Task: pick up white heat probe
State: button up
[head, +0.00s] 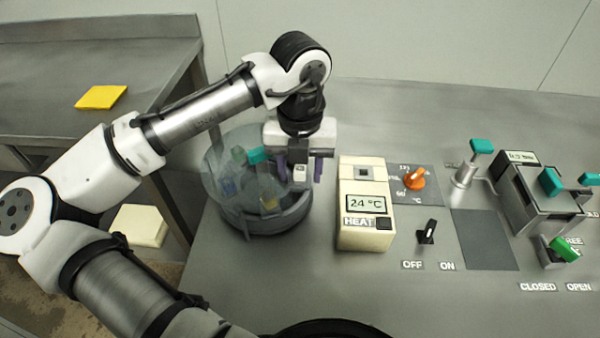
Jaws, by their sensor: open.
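A small white piece (300,173), which looks like the white heat probe, shows between the fingers of my gripper (299,178). My gripper points down with its two purple-tipped fingers apart, one on each side of the white piece. I cannot tell whether either finger touches it. The gripper is over the right side of a round clear-walled vessel (282,219) with a grey base. The lower end of the white piece and what it rests on are hard to make out. The cream heat unit (365,225), reading 24 °C, stands just right of the gripper.
The clear vessel holds several coloured items behind its wall. A teal handle (257,155) is close left of the gripper. An orange knob (415,178), a black switch (427,232) and a metal box (545,205) with teal handles stand to the right.

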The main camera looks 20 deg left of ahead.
aim_at(300, 168)
grip_shut()
notch_tip(300, 168, up, 20)
jog(key=p, duration=0.3)
jog(key=shift+r+p, duration=0.2)
jog(key=shift+p, duration=0.1)
dwell(0.3)
jog(key=shift+f, duration=0.2)
dwell(0.3)
